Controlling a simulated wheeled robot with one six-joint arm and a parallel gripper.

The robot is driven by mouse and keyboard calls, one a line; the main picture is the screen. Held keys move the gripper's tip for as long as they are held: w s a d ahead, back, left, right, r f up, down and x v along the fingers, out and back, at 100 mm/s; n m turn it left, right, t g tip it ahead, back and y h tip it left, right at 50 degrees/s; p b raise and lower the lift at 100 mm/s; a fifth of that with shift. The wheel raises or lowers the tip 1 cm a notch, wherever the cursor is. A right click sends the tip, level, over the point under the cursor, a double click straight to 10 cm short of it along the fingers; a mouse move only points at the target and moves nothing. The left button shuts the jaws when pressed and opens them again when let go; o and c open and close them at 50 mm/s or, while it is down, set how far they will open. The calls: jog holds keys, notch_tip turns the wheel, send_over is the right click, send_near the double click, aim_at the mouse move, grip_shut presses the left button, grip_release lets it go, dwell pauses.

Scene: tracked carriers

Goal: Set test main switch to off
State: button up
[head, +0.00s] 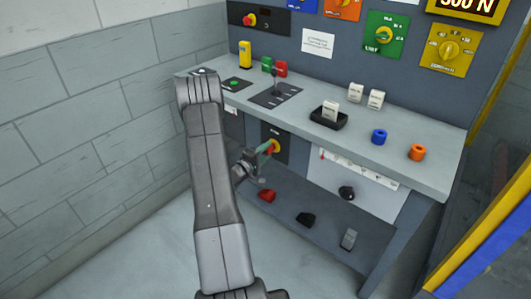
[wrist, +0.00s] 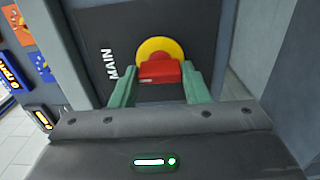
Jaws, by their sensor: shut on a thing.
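The main switch (head: 276,145) is a red handle on a yellow disc, set in a dark panel under the bench top. In the wrist view its yellow disc (wrist: 158,46) shows behind the red handle (wrist: 159,73), with the word MAIN to the left. My gripper (head: 264,149) is at the switch. In the wrist view its green fingers (wrist: 159,80) are on either side of the red handle, shut on it. The handle lies across the wrist picture. Part of the switch is hidden by my gripper in the head view.
The bench top (head: 230,97) overhangs the switch. A lower shelf holds a red piece (head: 267,195), a black one (head: 306,219) and a grey one (head: 348,239). A brick wall (head: 90,110) stands at left.

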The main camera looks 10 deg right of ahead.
jog(key=o, duration=1)
jog(key=v, duration=1.3)
jog(key=shift+s+a, duration=0.25)
jog(key=shift+a, duration=0.05)
jog(key=x, duration=1.3)
jog(key=shift+w+d, duration=0.3)
